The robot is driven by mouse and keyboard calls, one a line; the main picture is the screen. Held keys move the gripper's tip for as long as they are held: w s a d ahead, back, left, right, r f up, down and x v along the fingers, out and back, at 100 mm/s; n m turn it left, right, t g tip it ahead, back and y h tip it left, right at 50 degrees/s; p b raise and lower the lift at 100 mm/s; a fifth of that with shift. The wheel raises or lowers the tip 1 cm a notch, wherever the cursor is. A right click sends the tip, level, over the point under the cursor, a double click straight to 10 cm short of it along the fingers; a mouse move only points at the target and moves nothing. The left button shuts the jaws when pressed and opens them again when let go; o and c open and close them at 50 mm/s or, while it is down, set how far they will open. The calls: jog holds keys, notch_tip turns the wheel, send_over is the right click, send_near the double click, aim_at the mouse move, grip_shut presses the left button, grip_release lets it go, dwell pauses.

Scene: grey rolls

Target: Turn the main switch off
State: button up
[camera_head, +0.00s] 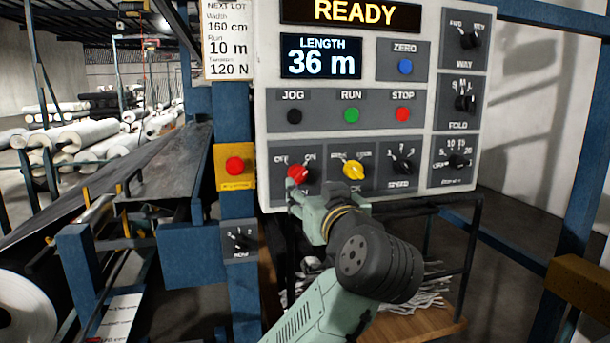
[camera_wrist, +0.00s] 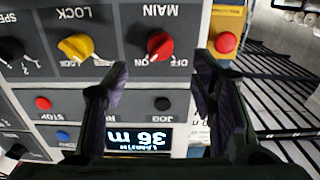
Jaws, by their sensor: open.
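The main switch is a red rotary knob (camera_head: 297,173) at the lower left of the control panel, with OFF and ON labels above it. It also shows in the upside-down wrist view (camera_wrist: 160,44) under the MAIN label; its pointer appears turned towards ON. My gripper (camera_wrist: 160,70) is open, with one finger to each side of the red knob in that view. No contact with the knob is visible. In the head view my gripper's body covers the area just below the knob, and its fingertips are hard to make out.
The yellow lock knob (camera_head: 353,169) is close beside the main switch. A red button on a yellow plate (camera_head: 235,166) is to the left. Run (camera_head: 351,115) and stop (camera_head: 403,114) buttons sit above. The display (camera_head: 350,11) reads READY; the length display (camera_head: 321,58) reads 36 m.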

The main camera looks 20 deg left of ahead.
aim_at(301, 178)
jog(key=p+x, duration=0.2)
jog(key=x, duration=0.6)
jog(key=shift+w+a, duration=0.15)
jog(key=shift+a, duration=0.1)
jog(key=shift+c, duration=0.4)
jog(key=c, duration=1.1)
